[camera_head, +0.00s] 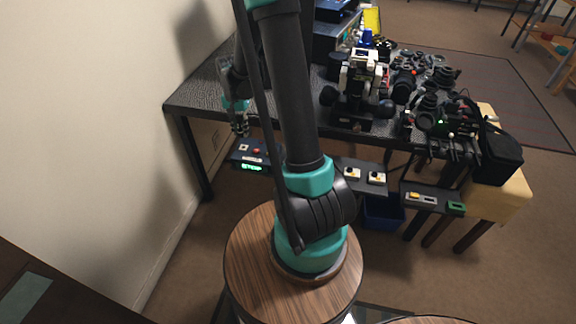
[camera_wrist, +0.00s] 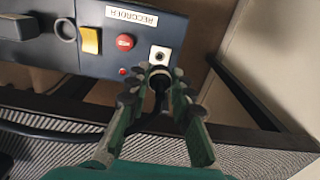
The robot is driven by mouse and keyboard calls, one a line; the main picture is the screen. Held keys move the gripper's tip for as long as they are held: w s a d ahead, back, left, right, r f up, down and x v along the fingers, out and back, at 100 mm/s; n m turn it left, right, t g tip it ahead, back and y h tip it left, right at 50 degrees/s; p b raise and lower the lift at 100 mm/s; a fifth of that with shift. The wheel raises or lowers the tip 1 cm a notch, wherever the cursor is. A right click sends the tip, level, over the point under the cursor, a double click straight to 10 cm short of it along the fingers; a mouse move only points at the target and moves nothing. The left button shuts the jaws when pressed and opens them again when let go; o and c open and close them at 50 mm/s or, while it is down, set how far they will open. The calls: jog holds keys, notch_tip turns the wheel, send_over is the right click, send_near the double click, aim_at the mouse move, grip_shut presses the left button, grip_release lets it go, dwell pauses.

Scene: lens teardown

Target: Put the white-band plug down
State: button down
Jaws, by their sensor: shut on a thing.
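My gripper (camera_wrist: 160,98) is shut on a black plug (camera_wrist: 159,78) with a pale band near its tip, seen in the wrist view. A dark cable (camera_wrist: 60,133) runs from the plug off to the left. The plug's tip is just below a white square socket (camera_wrist: 160,56) on the blue-grey panel labelled RECORDER (camera_wrist: 185,25). I cannot tell whether the tip touches the panel. In the head view my gripper (camera_head: 240,128) hangs at the table's front left corner, above the recorder panel (camera_head: 242,160); the plug is too small to make out there.
A red button (camera_wrist: 124,42), a yellow switch (camera_wrist: 90,40) and a knob (camera_wrist: 65,29) sit left of the socket. The dark table (camera_head: 200,95) carries a microscope-like device (camera_head: 358,85) and several camera parts towards the right. A pale wall (camera_head: 120,90) stands close on the left.

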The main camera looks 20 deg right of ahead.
dwell(0.7)
jog(key=w+d+f+n, duration=0.1)
jog(key=n, duration=0.1)
jog(key=w+d+f+n, duration=0.1)
jog(key=n, duration=0.1)
jog(key=w+d+f+n, duration=0.1)
jog(key=n, duration=0.1)
jog(key=shift+d, duration=0.2)
jog(key=shift+w+d+f+n, duration=0.2)
jog(key=shift+w+d+n, duration=0.1)
jog(key=shift+n, duration=0.3)
jog(key=shift+s, duration=0.1)
jog(key=shift+d, duration=0.1)
